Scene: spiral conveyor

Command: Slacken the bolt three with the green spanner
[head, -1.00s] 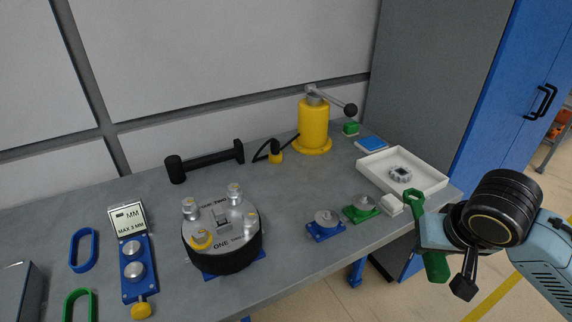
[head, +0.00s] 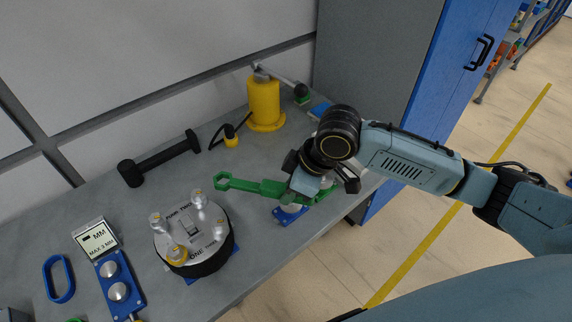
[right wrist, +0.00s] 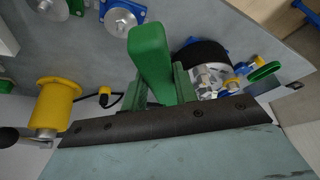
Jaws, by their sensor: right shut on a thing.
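The green spanner (head: 258,187) is in my right gripper (head: 303,184), which is shut on its handle. Its ring end points left in the head view, above the bench and to the right of the round black fixture (head: 205,262), apart from it. In the right wrist view the green handle (right wrist: 150,62) sticks out between the fingers. The fixture's grey top carries upright silver bolts (head: 198,199), (head: 157,221), (head: 220,231) and a yellow ring (head: 177,253). I read "ONE" near the front; I cannot tell which bolt is three. My left gripper is out of view.
A small sign (head: 95,238), a blue block with silver knobs (head: 117,284) and a blue loop (head: 58,279) lie left. A blue mount (head: 290,214) is below the spanner.

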